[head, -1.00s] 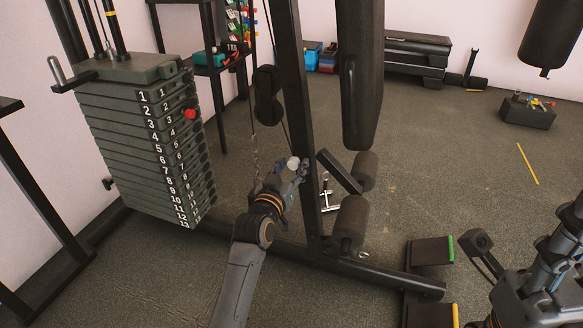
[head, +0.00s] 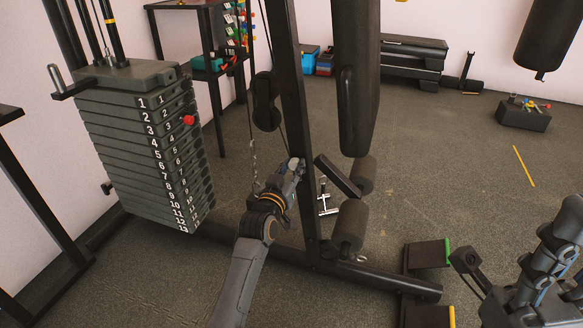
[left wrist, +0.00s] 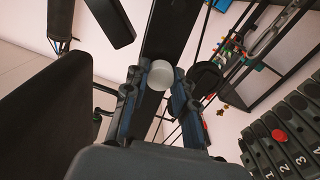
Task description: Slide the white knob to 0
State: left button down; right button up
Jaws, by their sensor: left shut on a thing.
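The white knob (left wrist: 160,75) is a round pale ball between the fingers of my left gripper (left wrist: 157,88) in the left wrist view. Both fingers are close around it, and the gripper is shut on it. No 0 mark is readable in either view.
A numbered weight stack (head: 150,150) with a red pin (head: 188,119) stands at left. Foam rollers (head: 350,222) and a tall dark pad (head: 355,80) are right of the post. A black floor beam (head: 360,275) runs along the base. Open floor lies at right.

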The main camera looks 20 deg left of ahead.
pick_arm(q)
jog(key=c, duration=1)
grip_release()
jog(key=shift+w, duration=0.15)
jog(key=shift+c, duration=0.2)
jog(key=shift+s, duration=0.2)
jog(key=s, duration=1.1)
jog(key=shift+s+a, duration=0.2)
jog(key=shift+s, duration=0.1)
